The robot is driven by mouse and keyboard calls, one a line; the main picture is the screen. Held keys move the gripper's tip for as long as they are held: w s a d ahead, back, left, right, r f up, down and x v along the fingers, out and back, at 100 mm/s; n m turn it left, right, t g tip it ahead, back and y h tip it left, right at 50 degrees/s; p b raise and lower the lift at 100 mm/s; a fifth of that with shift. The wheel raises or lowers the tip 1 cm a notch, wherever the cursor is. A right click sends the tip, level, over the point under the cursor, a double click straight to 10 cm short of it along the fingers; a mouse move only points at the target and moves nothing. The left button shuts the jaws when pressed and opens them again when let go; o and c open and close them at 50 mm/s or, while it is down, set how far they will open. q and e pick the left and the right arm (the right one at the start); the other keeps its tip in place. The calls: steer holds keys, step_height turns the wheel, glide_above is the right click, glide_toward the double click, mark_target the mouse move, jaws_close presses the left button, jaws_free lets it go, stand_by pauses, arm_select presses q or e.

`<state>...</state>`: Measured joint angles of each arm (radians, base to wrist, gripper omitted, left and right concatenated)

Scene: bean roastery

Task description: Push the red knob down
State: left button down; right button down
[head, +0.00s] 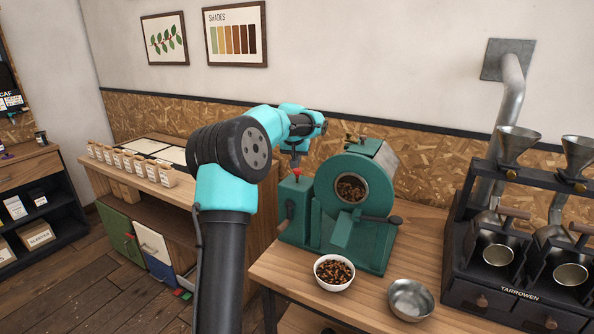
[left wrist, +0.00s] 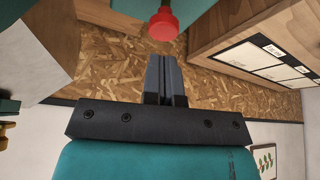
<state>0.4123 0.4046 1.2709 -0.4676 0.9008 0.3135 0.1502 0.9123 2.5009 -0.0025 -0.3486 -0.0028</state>
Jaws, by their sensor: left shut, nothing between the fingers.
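The red knob (head: 296,171) sits on top of the green box (head: 294,205) at the left of the green roaster (head: 362,195). My left gripper (head: 295,163) points down just above the knob in the head view. In the left wrist view the knob (left wrist: 163,25) shows beyond the fingertips, and the fingers (left wrist: 165,62) are shut together with nothing between them. A small gap seems to separate the tips from the knob. My right gripper is in neither view.
A white bowl of beans (head: 334,284) and an empty metal bowl (head: 410,312) stand in front of the roaster on the wooden table (head: 375,318). A dark machine with funnels (head: 500,282) stands at the right. A shelf of small labelled boxes (head: 150,181) is at the left.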

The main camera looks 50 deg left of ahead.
mark_target(297, 170)
arm_select(q)
steer(key=shift+f, duration=0.75)
steer(key=shift+f, duration=0.35)
steer(key=shift+f, duration=1.1)
steer(key=shift+r, duration=4.05)
